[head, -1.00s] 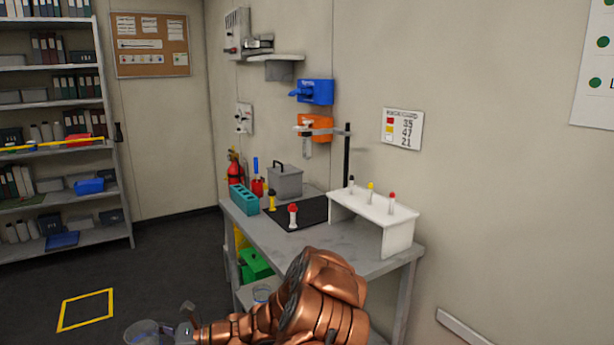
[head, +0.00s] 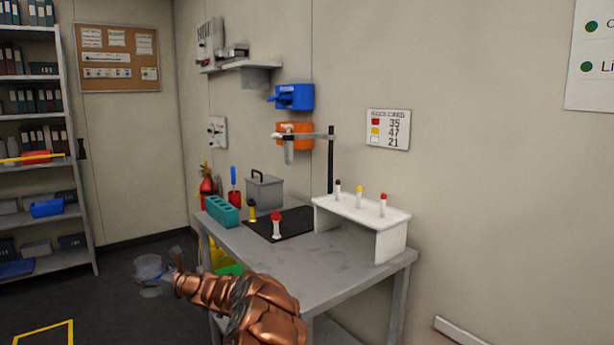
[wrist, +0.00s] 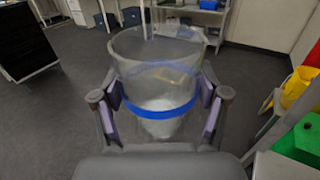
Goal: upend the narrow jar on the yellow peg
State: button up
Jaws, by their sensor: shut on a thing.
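My gripper (head: 172,264) is shut on a clear jar (head: 150,268) with a blue band. It holds the jar in the air left of the bench, over the floor. In the wrist view the jar (wrist: 155,85) sits between the two fingers (wrist: 160,103), with a wide open rim; whether it is the narrow one I cannot tell. A yellow-topped peg (head: 359,194) stands upright on the white stand, between a dark-topped and a red-topped peg. Another yellow piece (head: 251,212) stands on the black mat, beside a red-topped one (head: 277,224).
The white stand (head: 395,220) is at the bench's right end, by the wall. A clamp stand (head: 330,160) rises behind it. A teal block (head: 222,211) and a grey box (head: 264,192) stand at the bench's far end. The bench front (head: 310,268) is clear.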

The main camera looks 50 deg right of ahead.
jog(key=w+d+r+m+h+b, duration=0.1)
jog(key=d+r+m+h+b, duration=0.45)
jog(key=d+r+h, duration=0.75)
jog(key=s+d+r+m+g+h+b, duration=0.1)
jog(key=s+d+r+m+g+h, duration=0.2)
jog(key=r, duration=0.4)
jog(key=s+d+r+m+g+h+b, duration=0.1)
jog(key=s+d+r+m+g+h, duration=0.1)
jog(key=s+d+r+m, duration=0.4)
jog(key=s+d+r+m+g+h+b, duration=0.1)
jog(key=s+d+r+g+b, duration=0.1)
jog(key=s, duration=0.6)
jog(key=s+d+r+m+g+h+b, duration=0.2)
jog(key=s+g, duration=0.3)
jog(key=s, duration=0.4)
jog(key=s+d+r+m+g+h+b, duration=0.2)
jog(key=s+d+g, duration=0.1)
jog(key=s, duration=0.6)
jog(key=shift+s+d+g, duration=0.25)
jog(key=shift+d+g, duration=0.05)
jog(key=shift+d, duration=0.05)
